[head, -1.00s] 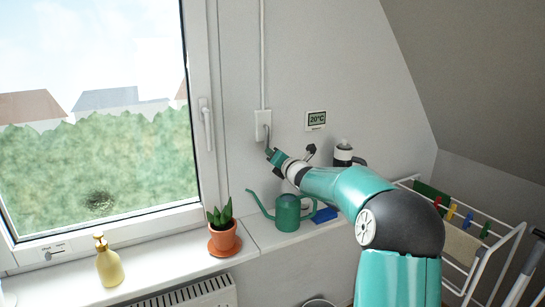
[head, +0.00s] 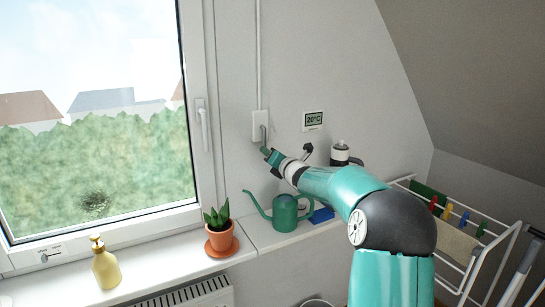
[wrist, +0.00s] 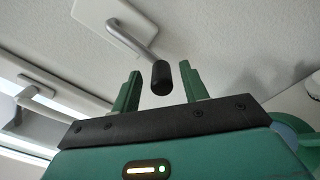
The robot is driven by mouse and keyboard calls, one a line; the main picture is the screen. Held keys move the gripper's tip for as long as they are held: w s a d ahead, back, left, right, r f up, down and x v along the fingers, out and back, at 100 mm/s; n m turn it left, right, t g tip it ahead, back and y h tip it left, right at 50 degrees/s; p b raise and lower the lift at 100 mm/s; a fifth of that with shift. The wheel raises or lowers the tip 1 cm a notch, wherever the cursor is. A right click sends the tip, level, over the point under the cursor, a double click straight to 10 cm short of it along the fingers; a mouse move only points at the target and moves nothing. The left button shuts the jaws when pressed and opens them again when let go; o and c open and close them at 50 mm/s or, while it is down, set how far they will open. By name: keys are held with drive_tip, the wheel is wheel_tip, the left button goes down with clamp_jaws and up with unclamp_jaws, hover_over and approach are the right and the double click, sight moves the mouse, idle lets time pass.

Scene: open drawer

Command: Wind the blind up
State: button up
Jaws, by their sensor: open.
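The blind's winder is a small white box (head: 259,122) on the wall right of the window, with a white tube running up from it. A grey crank arm (wrist: 132,42) comes from the winder plate (wrist: 108,14) and ends in a black knob (wrist: 160,78), seen in the wrist view. My gripper (wrist: 159,74) is open, with one green finger on each side of the knob and a gap to both. In the head view my gripper (head: 266,153) is just below the winder box. The blind itself does not show over the glass.
A green watering can (head: 285,213), a blue sponge-like block (head: 321,215) and a potted plant (head: 221,238) stand on the sill below my arm. The window handle (head: 203,124) is to the left. A drying rack (head: 462,252) stands at the right.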

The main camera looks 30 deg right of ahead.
drive_tip(key=shift+s, duration=0.1)
drive_tip(key=s, duration=1.3)
drive_tip(key=shift+s+d, duration=0.2)
drive_tip(key=shift+s, duration=0.1)
drive_tip(key=shift+a, duration=0.1)
drive_tip(key=s+a+m+g+h, duration=0.45)
drive_tip(key=s+a+m, duration=0.55)
drive_tip(key=m, duration=0.4)
drive_tip(key=s+a+f+m+g+y, duration=0.1)
drive_tip(key=s+a+f+m+g, duration=0.1)
drive_tip(key=s+a+m, duration=0.3)
drive_tip(key=s+a+f+m+g+y, duration=0.1)
drive_tip(key=s+a+f+m+g, duration=0.2)
drive_tip(key=s, duration=0.8)
drive_tip(key=s+a+f+m+g+y, duration=0.2)
drive_tip(key=s+a+f+m+g, duration=0.1)
drive_tip(key=s+a+m, duration=0.3)
drive_tip(key=shift+s+a+f+m, duration=0.3)
drive_tip(key=shift+s+a+f, duration=0.3)
drive_tip(key=shift+s, duration=0.35)
